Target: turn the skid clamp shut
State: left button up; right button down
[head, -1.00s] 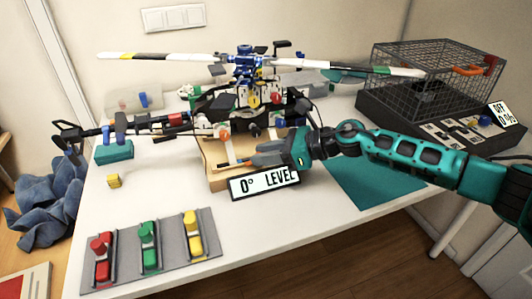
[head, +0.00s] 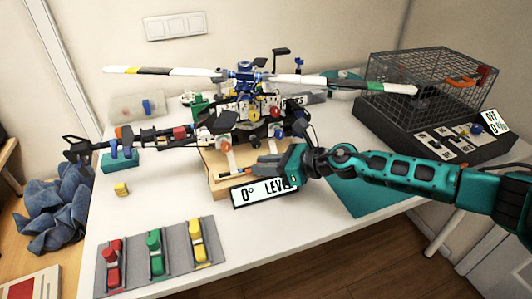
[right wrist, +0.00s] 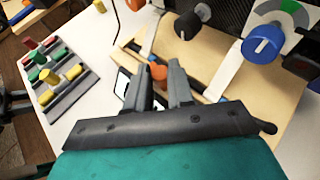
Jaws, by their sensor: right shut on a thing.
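My right gripper (head: 248,171) reaches in from the right to the front of the wooden stand (head: 218,188) under the model helicopter (head: 240,110). In the right wrist view its two dark fingers (right wrist: 160,76) are closed around a small orange piece (right wrist: 158,72), which looks like the skid clamp's handle. The fingers hide most of it. How far the clamp is turned cannot be told. White skid struts (right wrist: 226,70) rise from the stand beside it. My left gripper is not in view.
A sign reading "0° LEVEL" (head: 250,195) stands just below my right gripper. A grey rack with red, green and yellow pieces (head: 182,255) lies at the front left. A wire cage (head: 425,75) stands at the back right. The white table between rack and stand is clear.

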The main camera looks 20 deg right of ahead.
jog(key=p, duration=0.1)
jog(key=m+t+h+p, duration=0.2)
jog(key=p, duration=0.1)
jog(key=shift+s+a+r, duration=0.15)
jog(key=shift+a+r, duration=0.1)
jog(key=shift+r, duration=0.1)
jog(key=shift+a+f+m+t+h+p, duration=0.15)
jog(key=shift+m+t+h+p, duration=0.3)
jog(key=shift+m+h, duration=0.4)
jog(key=shift+s+a+m+t+h+p, duration=0.1)
jog(key=shift+m+t+h+p, duration=0.2)
jog(key=shift+m+t+h, duration=0.35)
jog(key=m+h, duration=0.3)
jog(key=shift+s+a+f, duration=0.1)
jog(key=shift+a+f, duration=0.05)
jog(key=shift+a, duration=0.05)
jog(key=m+h, duration=0.2)
jog(key=h, duration=0.1)
jog(key=shift+a+m, duration=0.2)
jog(key=shift+m, duration=0.2)
jog(key=m+h, duration=0.3)
jog(key=h, duration=0.1)
jog(key=shift+a+m+g+h, duration=0.2)
jog(key=shift+m+g+h, duration=0.1)
jog(key=shift+m+g, duration=0.1)
jog(key=shift+w+m+g+h, duration=0.25)
jog(key=shift+m+g+h, duration=0.05)
jog(key=shift+m+h, duration=0.45)
jog(key=shift+d+h, duration=0.1)
jog(key=shift+h, duration=0.15)
